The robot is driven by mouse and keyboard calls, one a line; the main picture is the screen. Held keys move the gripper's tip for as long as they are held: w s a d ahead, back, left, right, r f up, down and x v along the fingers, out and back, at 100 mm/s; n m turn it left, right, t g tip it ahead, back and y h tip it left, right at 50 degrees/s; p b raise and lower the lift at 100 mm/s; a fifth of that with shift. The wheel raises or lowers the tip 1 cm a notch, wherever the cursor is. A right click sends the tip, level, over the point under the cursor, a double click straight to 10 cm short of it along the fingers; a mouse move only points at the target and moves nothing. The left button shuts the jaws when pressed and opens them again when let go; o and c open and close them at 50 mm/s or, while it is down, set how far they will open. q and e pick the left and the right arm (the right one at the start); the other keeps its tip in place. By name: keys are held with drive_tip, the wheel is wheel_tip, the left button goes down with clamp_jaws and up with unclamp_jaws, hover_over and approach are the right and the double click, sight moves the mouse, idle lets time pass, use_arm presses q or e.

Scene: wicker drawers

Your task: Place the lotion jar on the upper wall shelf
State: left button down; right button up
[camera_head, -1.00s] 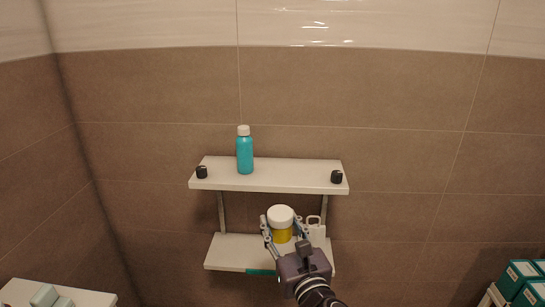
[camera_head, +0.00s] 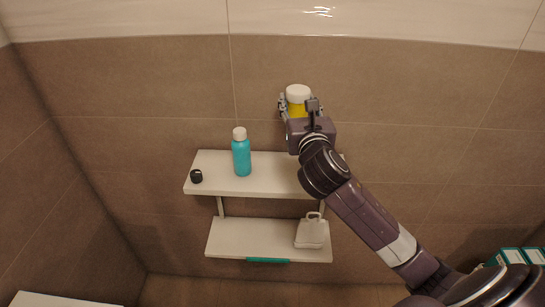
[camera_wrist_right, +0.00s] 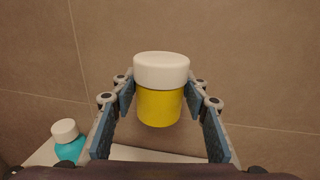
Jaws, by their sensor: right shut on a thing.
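The lotion jar (camera_head: 298,94) is yellow with a wide white lid. My right gripper (camera_head: 297,107) is shut on it and holds it upright, above the right part of the upper wall shelf (camera_head: 262,186). In the right wrist view the jar (camera_wrist_right: 160,104) sits between the two fingers of the gripper (camera_wrist_right: 160,90), with the tiled wall behind it. The upper shelf (camera_wrist_right: 42,155) shows below it there. My right arm hides the right end of the upper shelf in the head view. My left gripper is not in view.
A teal bottle with a white cap (camera_head: 242,156) stands on the upper shelf, left of the middle. A black knob (camera_head: 196,176) is at its left end. The lower shelf (camera_head: 235,240) holds a white handled container (camera_head: 311,234). Teal boxes (camera_head: 512,257) are at right.

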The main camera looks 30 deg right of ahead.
wheel_tip(320, 180, down, 6)
drive_tip(key=s, duration=0.2)
drive_tip(key=b, duration=0.1)
hover_over(293, 173)
wheel_tip(293, 173, down, 8)
drive_tip(key=shift+w+d+r, duration=0.1)
drive_tip(key=shift+d, duration=0.05)
drive_tip(key=shift+f+b, duration=0.3)
drive_tip(key=shift+f, duration=0.2)
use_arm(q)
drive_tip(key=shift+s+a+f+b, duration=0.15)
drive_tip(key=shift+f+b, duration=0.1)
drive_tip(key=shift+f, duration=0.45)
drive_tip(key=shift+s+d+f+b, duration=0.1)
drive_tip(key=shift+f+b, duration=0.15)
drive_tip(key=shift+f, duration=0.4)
use_arm(e)
drive_tip(key=shift+f, duration=2.05)
drive_tip(key=shift+f, duration=0.1)
drive_tip(key=o, duration=1.2)
drive_tip(key=shift+f, duration=0.1)
